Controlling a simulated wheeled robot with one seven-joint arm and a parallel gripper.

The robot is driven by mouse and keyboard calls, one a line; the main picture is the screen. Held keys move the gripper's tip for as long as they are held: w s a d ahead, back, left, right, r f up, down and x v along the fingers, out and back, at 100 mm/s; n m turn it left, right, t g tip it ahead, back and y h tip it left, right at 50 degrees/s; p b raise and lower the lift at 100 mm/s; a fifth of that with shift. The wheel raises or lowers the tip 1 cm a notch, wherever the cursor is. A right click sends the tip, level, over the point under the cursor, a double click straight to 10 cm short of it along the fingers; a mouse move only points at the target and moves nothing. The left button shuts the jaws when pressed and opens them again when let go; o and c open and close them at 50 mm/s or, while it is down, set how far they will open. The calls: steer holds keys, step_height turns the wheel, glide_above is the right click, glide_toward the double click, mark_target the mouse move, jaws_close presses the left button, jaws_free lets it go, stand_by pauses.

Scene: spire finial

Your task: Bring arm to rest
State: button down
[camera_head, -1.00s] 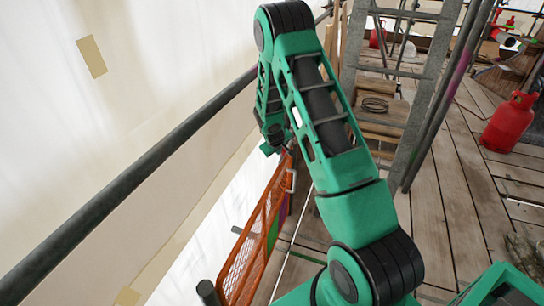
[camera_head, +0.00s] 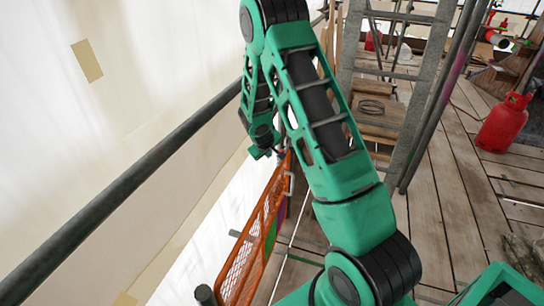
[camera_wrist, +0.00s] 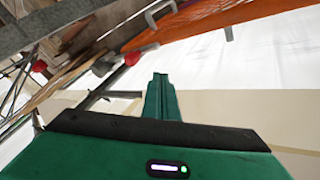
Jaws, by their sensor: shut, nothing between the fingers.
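My green arm rises from the lower right of the head view and bends over at the top. Its far end hangs down at the left, near the orange mesh barrier (camera_head: 258,235). In the wrist view my gripper (camera_wrist: 161,82) shows as a narrow green pair of fingers, closed together with nothing held. In that view the fingers point towards pale sheeting, apart from anything else. In the head view the fingers are too small and partly hidden to make out.
A grey rail (camera_head: 120,190) runs along white sheeting at the left. A metal ladder frame (camera_head: 408,100) stands behind my arm. A red gas cylinder (camera_head: 503,122) stands on the plank floor (camera_head: 445,190) at the right. A wire coil (camera_head: 371,107) lies on stacked boards. The planks at right are mostly clear.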

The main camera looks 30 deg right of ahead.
steer(key=shift+v, duration=2.8)
steer(key=shift+d, duration=0.1)
steer(key=s+d+r+m+g+y, duration=0.1)
steer(key=s+r+m+g, duration=0.1)
steer(key=s+r, duration=0.6)
steer(key=s+d+r+m+g, duration=0.1)
steer(key=s+r+m, duration=0.1)
steer(key=s+r, duration=0.65)
steer(key=s+a+r+m+g+y, duration=0.1)
steer(key=s+a+r+y, duration=0.1)
steer(key=s, duration=1.1)
steer(key=s+a+r+m+g+y, duration=0.1)
steer(key=s+a, duration=0.4)
steer(key=s, duration=0.8)
steer(key=shift+s+r+m+g+y, duration=0.2)
steer(key=shift+r+m+g+y, duration=0.2)
steer(key=shift+r+m+y, duration=0.25)
steer(key=shift+d+f, duration=0.1)
